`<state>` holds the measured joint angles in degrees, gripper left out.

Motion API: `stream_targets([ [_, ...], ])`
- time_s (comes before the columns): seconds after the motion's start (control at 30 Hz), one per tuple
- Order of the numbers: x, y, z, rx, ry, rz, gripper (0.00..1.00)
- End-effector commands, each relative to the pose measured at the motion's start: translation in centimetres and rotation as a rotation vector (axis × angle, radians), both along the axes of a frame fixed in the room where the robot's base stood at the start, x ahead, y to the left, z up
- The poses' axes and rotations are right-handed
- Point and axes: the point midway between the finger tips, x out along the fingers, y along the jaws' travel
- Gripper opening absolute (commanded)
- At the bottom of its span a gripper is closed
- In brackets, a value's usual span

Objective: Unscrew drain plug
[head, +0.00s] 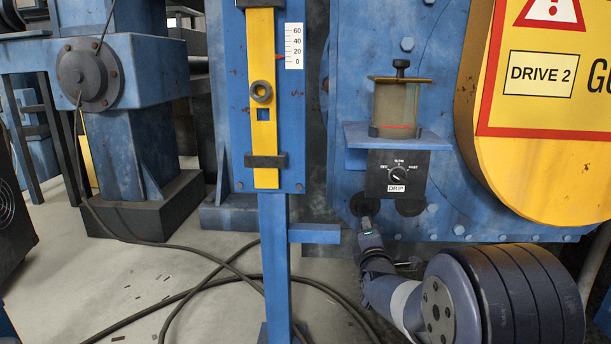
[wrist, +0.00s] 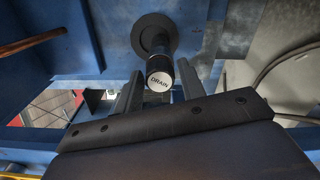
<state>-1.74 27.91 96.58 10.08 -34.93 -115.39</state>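The drain plug (wrist: 159,72) is a dark cylinder with a pale round end face marked DRAIN. It sticks out of a dark round flange (wrist: 154,34) on the blue housing in the wrist view. My gripper (wrist: 158,82) is open, with one finger at each side of the plug's end in the picture. Narrow gaps show at both sides; I cannot tell how deep the plug sits between the fingers. In the head view my gripper (head: 368,232) is at the lower front of the blue housing, just below a dark round fitting (head: 364,204). The plug itself is hard to make out there.
Above my gripper, a blue shelf (head: 357,137) carries a clear drip reservoir (head: 394,108) over a black dial box (head: 397,175). A blue post (head: 274,265) with a side bracket (head: 314,234) stands left. Cables (head: 205,270) lie on the floor. A yellow guard (head: 540,160) is right.

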Motion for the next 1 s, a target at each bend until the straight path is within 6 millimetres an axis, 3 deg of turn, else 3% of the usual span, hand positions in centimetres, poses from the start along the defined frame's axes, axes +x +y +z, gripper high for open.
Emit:
stream_targets([
  [0.8,0.02,-0.01,-0.06,0.935,-0.064,0.000,0.38],
  [1.0,0.02,-0.01,-0.06,1.062,-0.074,0.000,0.38],
])
